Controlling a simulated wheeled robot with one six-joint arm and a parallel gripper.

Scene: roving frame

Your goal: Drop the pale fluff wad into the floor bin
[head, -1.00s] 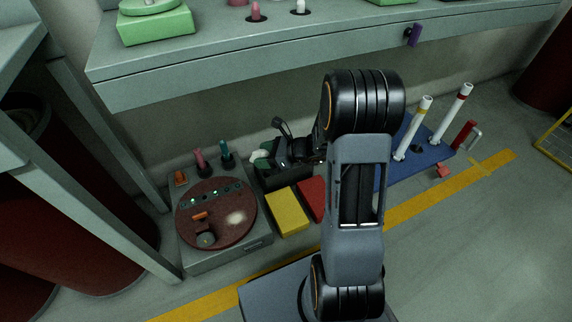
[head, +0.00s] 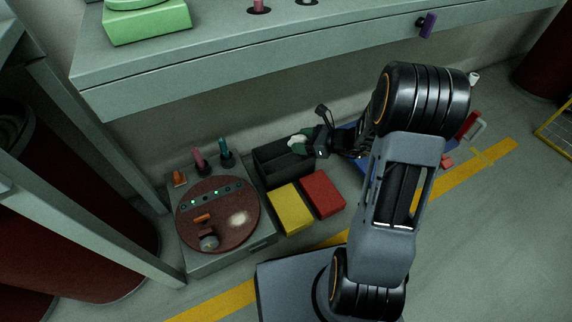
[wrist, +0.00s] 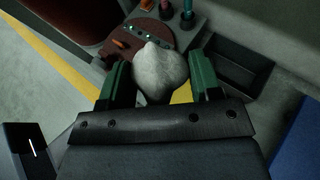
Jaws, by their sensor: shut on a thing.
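The pale fluff wad (wrist: 160,72) is a whitish, rounded lump between the green fingers of my gripper (wrist: 158,86) in the wrist view. The gripper is shut on it. In the head view the wad (head: 295,140) shows as a small white patch at my gripper (head: 299,145). A dark open box on the floor (head: 264,168), which looks like the floor bin, stands against the wall. In the head view the gripper overlaps its back right part. In the wrist view the bin (wrist: 238,70) lies to the right of the wad. Its inside looks empty where visible.
A grey unit with a round red-brown plate (head: 215,235) stands left of the bin, with pegs behind. Yellow (head: 289,210) and red (head: 322,194) blocks lie in front. A grey bench (head: 240,60) overhangs behind. A blue mat (wrist: 298,140) lies to the right.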

